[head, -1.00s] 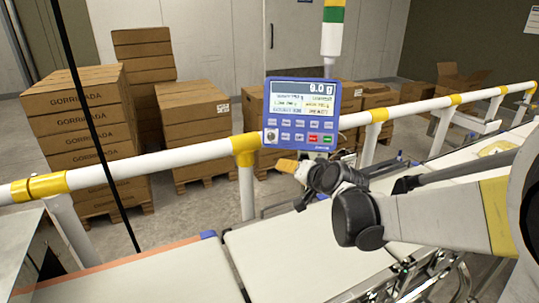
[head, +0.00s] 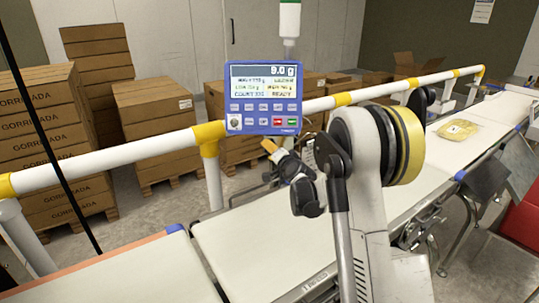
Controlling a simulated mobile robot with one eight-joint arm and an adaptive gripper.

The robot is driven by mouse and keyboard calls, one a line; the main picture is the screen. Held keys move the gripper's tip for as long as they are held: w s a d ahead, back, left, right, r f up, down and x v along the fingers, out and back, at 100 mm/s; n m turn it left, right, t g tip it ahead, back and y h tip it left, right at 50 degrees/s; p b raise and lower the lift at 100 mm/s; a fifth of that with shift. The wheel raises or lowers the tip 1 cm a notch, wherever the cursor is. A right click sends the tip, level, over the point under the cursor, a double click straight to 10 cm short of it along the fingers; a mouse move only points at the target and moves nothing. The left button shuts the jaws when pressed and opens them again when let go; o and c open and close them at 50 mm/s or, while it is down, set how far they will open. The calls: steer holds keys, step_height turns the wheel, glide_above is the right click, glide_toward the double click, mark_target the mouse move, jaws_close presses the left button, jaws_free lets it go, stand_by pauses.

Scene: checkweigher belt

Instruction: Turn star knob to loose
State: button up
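No star knob can be made out in the head view; it may be hidden behind my arm or too small to tell. My gripper (head: 284,159) is seen small, at the dark end of my arm, below the blue weigher display and over the far side of the belt. A small tan-orange piece shows at its tip; I cannot tell whether it belongs to the gripper or to something behind it. The fingers are too small and dark to tell whether they are open or shut, or whether they touch anything.
The blue display panel (head: 264,98) stands by a white rail (head: 110,155) with yellow joints. Below are white belts (head: 235,240), with a yellow packet (head: 457,130) on the right belt. Stacked cartons (head: 35,150) stand behind the rail. A red box (head: 522,225) is at the right.

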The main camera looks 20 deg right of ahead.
steer(key=shift+b+x, duration=0.3)
steer(key=shift+x, duration=1.1)
steer(key=shift+r, duration=0.1)
steer(key=c, duration=1.2)
